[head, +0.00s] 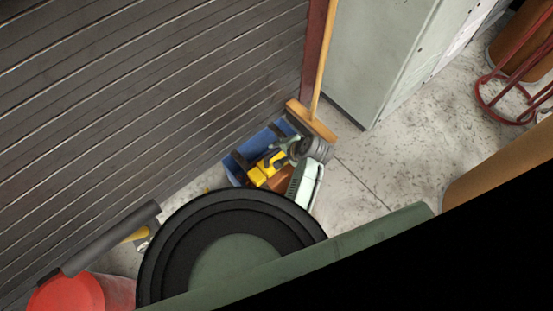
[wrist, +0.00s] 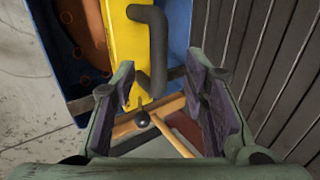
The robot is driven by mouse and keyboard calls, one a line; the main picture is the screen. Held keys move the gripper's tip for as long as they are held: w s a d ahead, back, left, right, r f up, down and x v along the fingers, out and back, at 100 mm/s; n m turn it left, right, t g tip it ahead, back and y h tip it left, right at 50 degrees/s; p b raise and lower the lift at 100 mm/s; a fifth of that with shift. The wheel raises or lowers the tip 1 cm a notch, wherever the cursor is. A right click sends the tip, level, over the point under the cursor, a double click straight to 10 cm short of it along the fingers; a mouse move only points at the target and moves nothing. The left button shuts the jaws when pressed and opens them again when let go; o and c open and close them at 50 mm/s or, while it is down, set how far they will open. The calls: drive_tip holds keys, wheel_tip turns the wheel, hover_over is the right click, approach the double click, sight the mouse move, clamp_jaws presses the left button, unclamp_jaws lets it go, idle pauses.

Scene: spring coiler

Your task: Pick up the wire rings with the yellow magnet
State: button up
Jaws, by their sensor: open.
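The yellow magnet (head: 267,168) is in the blue bin (head: 232,170) on the floor in the head view. In the wrist view the magnet (wrist: 123,45) is a yellow block with a dark grey bent handle (wrist: 156,45) on its face. My gripper (wrist: 160,68) is open, with its two fingers pointing toward the handle. The handle's lower part lies between the fingertips in the picture. I cannot tell whether the fingers touch it. In the head view my gripper (head: 277,157) is over the bin, partly hidden by my arm. I cannot make out wire rings in either view.
A ribbed shutter wall (head: 150,100) stands close beside the bin. A wooden broom (head: 311,119) leans behind it, near a grey cabinet (head: 375,55). A brown object with holes (wrist: 83,25) lies beside the magnet in the bin. Clear concrete floor (head: 400,160) lies to the right.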

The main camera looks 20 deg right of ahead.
drive_tip(key=x, duration=0.4)
drive_tip(key=shift+w+d+f, duration=0.1)
drive_tip(key=shift+w+f, duration=0.05)
drive_tip(key=shift+f, duration=0.1)
clamp_jaws()
idle(0.8)
drive_tip(key=shift+r, duration=0.1)
